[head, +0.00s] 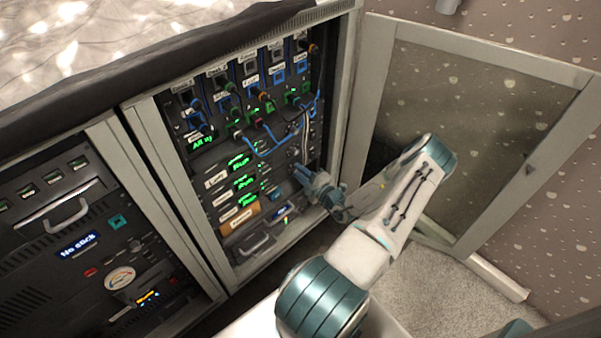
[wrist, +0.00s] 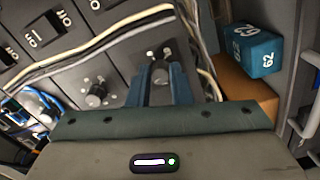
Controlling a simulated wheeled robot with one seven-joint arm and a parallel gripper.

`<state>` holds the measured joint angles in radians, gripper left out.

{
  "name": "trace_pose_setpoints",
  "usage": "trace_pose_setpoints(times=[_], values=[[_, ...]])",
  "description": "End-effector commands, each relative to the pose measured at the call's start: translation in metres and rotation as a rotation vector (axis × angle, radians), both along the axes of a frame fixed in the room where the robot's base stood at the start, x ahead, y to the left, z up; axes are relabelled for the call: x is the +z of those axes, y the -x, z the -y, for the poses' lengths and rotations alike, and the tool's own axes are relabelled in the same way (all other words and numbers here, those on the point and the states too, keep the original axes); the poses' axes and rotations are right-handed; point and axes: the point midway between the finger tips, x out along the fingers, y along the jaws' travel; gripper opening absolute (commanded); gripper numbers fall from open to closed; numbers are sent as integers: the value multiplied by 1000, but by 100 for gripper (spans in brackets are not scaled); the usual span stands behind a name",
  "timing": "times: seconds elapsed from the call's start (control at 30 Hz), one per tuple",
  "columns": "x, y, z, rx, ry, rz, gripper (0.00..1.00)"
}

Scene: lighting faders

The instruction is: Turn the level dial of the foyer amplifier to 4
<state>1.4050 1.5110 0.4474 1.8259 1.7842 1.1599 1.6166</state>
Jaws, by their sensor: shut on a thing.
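My gripper (head: 303,176) reaches into the open rack at its lower right side. In the wrist view, its two blue-grey fingers (wrist: 162,78) are closed on a small dark dial (wrist: 160,74) on a dark panel with pale marks around it. A second dark dial (wrist: 97,95) sits to the left, apart from the fingers. The held dial's pointer and the numbers around it are too small or hidden to read. I cannot read which dial belongs to the foyer amplifier. In the head view the gripper hides the held dial.
Pale cables (wrist: 95,45) run just above the dials, and one hangs to their right. A blue box marked 62 (wrist: 256,50) sits on an orange-brown block (wrist: 246,86) at the right. The open glass door (head: 470,110) stands right of my arm. Blue patch cables (head: 262,150) hang across the rack.

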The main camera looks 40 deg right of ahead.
Motion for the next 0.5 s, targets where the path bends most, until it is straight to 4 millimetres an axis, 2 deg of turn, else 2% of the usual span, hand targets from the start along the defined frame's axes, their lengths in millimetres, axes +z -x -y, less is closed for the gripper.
trace_pose_setpoints(times=[0.43, 0.47, 0.5], values=[[-2, 1, -1, 1, -11, -5, 0], [-2, 1, -1, 1, -11, -5, 24], [-2, 1, -1, 1, -11, -5, 35]])
